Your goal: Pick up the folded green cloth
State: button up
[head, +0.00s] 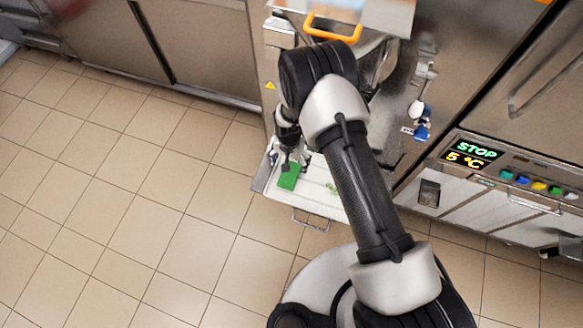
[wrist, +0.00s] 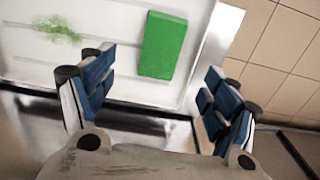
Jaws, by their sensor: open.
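The folded green cloth (head: 289,177) is a flat green rectangle lying on a white tray (head: 321,203) in front of the steel machine. In the wrist view the cloth (wrist: 163,45) lies near the tray's edge, ahead of and between my fingers. My gripper (wrist: 158,95) is open and empty, with blue pads on its two fingers. In the head view my gripper (head: 288,157) hangs just behind the cloth and partly covers its far end. I cannot tell its exact height above the tray.
A green smear (wrist: 57,30) marks the tray beside the cloth; it also shows in the head view (head: 331,188). A wire handle (head: 311,222) sticks out at the tray's front. A control panel (head: 473,152) reads STOP and 5 °C at right. Tiled floor (head: 130,200) is clear at left.

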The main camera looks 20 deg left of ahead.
jog(key=b, duration=0.1)
send_over(289, 175)
jog(key=f, duration=0.4)
jog(key=shift+s+d+f, duration=0.2)
jog(key=shift+f, duration=0.1)
jog(key=f, duration=0.2)
jog(key=f+b, duration=0.2)
jog(key=f, duration=0.1)
jog(key=shift+w+a+f, duration=0.2)
jog(key=shift+w+f, duration=0.05)
jog(key=shift+f, duration=0.1)
jog(key=shift+c, duration=0.4)
jog(key=c, duration=1)
